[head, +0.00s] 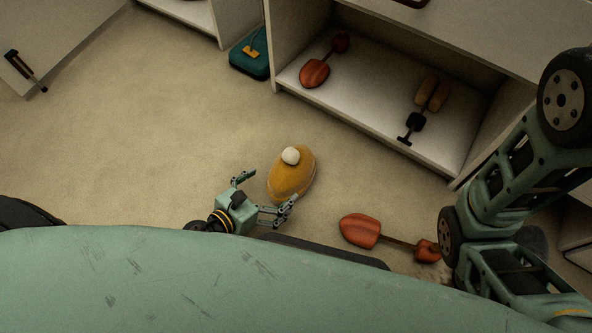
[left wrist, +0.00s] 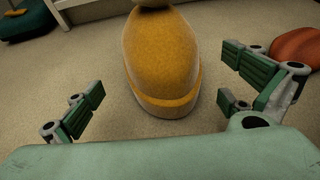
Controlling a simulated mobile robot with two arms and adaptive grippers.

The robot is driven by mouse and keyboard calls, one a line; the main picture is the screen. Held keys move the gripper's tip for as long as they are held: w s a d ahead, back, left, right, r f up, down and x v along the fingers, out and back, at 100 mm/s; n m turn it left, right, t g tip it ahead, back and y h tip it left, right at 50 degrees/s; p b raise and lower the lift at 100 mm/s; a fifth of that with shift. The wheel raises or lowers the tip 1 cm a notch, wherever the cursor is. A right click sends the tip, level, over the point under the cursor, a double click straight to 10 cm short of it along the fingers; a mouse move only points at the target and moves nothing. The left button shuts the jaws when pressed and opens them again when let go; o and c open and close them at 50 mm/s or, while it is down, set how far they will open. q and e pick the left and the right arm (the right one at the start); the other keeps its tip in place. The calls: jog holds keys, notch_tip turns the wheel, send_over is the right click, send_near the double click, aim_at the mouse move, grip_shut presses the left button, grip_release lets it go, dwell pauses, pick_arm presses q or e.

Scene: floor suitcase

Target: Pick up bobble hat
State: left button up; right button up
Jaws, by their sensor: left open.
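The bobble hat (head: 290,178) is mustard yellow with a pale bobble on top. It lies on the floor in the middle of the head view. In the left wrist view the hat (left wrist: 160,65) stands large in the upper middle, between the two fingers, with its bobble cut off at the top edge. My left gripper (head: 267,194) is open, its fingers spread at the near side of the hat. The fingers (left wrist: 165,95) do not appear to touch it. My right gripper does not show; only part of my right arm is at the right.
A red-orange object with a dark shaft (head: 361,230) lies on the floor right of the hat. An open cabinet (head: 345,95) holds another red item (head: 315,73) and a tan-and-black item (head: 414,121). A teal case (head: 248,62) stands beside it. The floor left of the hat is clear.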

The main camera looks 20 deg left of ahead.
pick_arm(q)
jog(key=shift+r+p+x, duration=0.15)
jog(key=shift+p+x, duration=0.05)
jog(key=shift+x, duration=1.6)
jog(key=shift+r+p+x, duration=0.1)
jog(key=shift+p+x, duration=0.05)
jog(key=shift+x, duration=1.65)
jog(key=c, duration=1)
jog(key=shift+r, duration=0.1)
